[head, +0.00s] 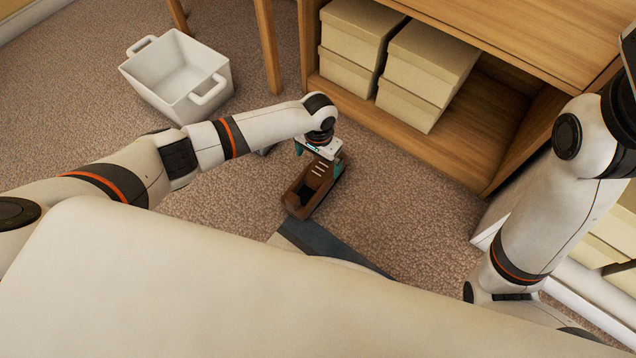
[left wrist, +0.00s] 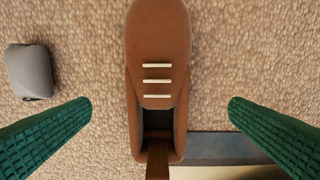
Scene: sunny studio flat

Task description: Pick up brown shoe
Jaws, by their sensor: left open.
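The brown shoe (head: 312,190) lies on the carpet in front of the wooden shelf unit, with three pale lace bars across its top. In the left wrist view the shoe (left wrist: 158,60) runs down the middle, toe at the top and its dark opening below. My left gripper (head: 318,160) is over the shoe and partly hides it in the head view. Its green fingers are open, one on each side of the shoe, with visible gaps between them and the shoe in the left wrist view. My right gripper is not in view.
A small grey rounded object (left wrist: 28,72) lies on the carpet left of the shoe. A blue-grey flat thing (head: 325,240) lies just below it. A white basket (head: 150,85) stands at upper left. Beige boxes (head: 425,65) fill part of the wooden shelf unit (head: 450,150).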

